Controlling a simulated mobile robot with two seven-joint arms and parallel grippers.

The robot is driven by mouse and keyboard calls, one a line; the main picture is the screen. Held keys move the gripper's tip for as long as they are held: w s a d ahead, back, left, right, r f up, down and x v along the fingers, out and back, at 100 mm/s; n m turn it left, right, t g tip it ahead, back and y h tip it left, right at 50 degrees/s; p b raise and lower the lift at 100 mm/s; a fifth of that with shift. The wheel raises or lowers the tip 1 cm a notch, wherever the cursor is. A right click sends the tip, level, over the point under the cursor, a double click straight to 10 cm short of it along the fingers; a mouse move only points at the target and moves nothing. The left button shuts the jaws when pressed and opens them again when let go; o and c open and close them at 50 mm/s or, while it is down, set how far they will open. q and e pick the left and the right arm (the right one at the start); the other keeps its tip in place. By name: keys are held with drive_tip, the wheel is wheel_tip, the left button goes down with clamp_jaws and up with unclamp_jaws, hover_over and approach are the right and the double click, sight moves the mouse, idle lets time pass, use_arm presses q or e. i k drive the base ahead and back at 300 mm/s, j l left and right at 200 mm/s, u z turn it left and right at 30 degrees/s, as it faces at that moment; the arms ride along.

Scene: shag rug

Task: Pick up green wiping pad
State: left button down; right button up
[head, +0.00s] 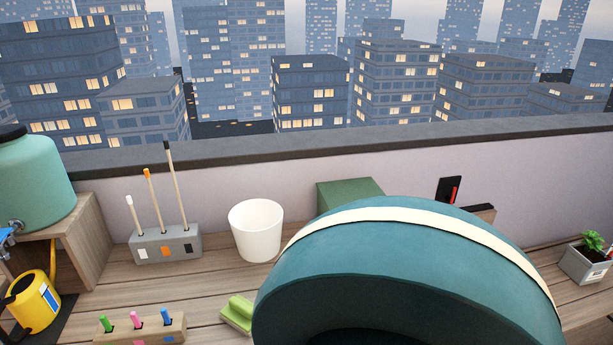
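The green wiping pad (237,314) lies on the wooden plank tabletop (215,285), low in the middle of the head view. It is a light green block with a raised, grip-like top. Its right end is close to a large teal rounded shape, and I cannot tell if they touch. Neither of my grippers shows in this view.
The large teal rounded shape (400,275) with a cream band fills the lower right. A peg block (140,332) stands left of the pad. Behind are a white cup (256,230), a grey holder with sticks (165,245) and a green box (347,193). A yellow watering can (35,300) stands left.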

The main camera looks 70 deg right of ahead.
sight(238, 313)
drive_tip(key=z, duration=1.6)
drive_tip(key=k+j+z, duration=0.1)
drive_tip(key=z, duration=0.15)
drive_tip(key=j+z, duration=0.25)
drive_tip(key=k+l, duration=0.05)
drive_tip(key=l, duration=0.1)
